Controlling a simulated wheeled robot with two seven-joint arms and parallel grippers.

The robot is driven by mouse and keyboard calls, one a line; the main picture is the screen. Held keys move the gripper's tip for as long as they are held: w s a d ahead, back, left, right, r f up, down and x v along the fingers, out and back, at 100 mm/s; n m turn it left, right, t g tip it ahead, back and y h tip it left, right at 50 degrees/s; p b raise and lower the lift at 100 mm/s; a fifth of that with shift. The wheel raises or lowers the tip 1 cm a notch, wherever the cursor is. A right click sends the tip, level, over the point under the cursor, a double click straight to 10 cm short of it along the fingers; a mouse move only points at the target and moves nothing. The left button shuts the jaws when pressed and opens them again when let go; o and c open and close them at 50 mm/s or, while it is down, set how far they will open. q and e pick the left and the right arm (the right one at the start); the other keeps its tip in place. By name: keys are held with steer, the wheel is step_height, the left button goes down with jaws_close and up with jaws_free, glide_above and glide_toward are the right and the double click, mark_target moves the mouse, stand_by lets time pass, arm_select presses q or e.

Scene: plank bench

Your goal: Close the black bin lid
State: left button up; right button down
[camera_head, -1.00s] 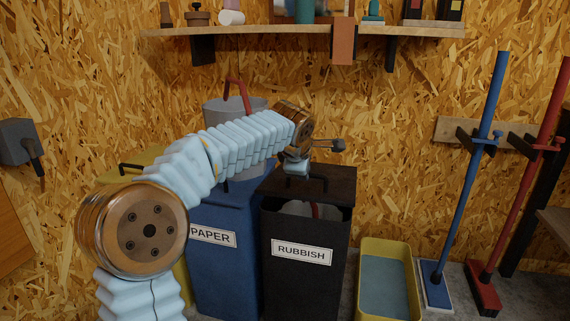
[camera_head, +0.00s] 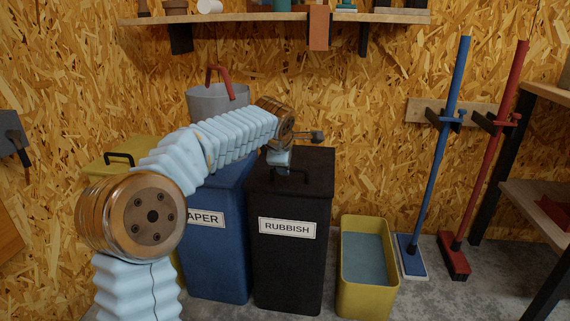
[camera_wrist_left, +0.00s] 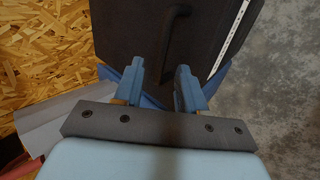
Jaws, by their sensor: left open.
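The black bin (camera_head: 290,250), labelled RUBBISH, stands on the floor in the middle of the head view. Its black lid (camera_head: 312,168) lies down across the top, with no opening showing at the front. A dark handle (camera_head: 290,179) stands on the lid. My left gripper (camera_head: 279,158) is over the back left of the lid. In the wrist view my left gripper (camera_wrist_left: 157,85) is open, its blue fingers apart with nothing between them. The lid (camera_wrist_left: 150,30) and its handle (camera_wrist_left: 172,35) lie beyond the fingertips. Contact with the lid cannot be told. My right gripper is not in view.
A blue PAPER bin (camera_head: 215,240) stands close at the left, with a yellow bin (camera_head: 118,158) beyond it. A grey bucket (camera_head: 218,98) is behind. A yellow tub (camera_head: 367,270) stands at the right.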

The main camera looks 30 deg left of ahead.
arm_select(q)
steer(key=p+v, duration=0.1)
steer(key=v, duration=1.1)
